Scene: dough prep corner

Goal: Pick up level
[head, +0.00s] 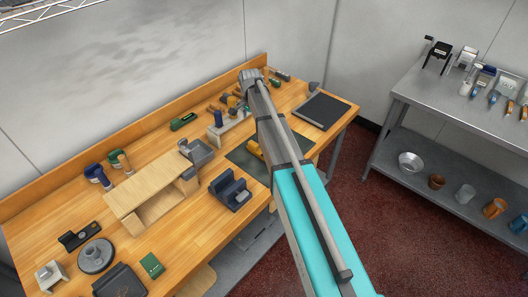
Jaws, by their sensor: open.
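A short black bar with a small pale spot in its middle (80,237) lies on the wooden bench at the front left. It looks like the level, but it is small in the picture and I cannot be sure. A dark green block with a light mark (183,121) lies farther back near the rear ledge; I cannot tell what it is. My arm stretches over the right part of the bench, far from the black bar. Its fingers do not show.
A grey round disc (96,256), a metal bracket (51,275) and a green box (151,265) sit near the black bar. A wooden riser (152,185) stands to its right, with a dark blue block (230,190) beyond. A steel shelf (460,120) stands at right.

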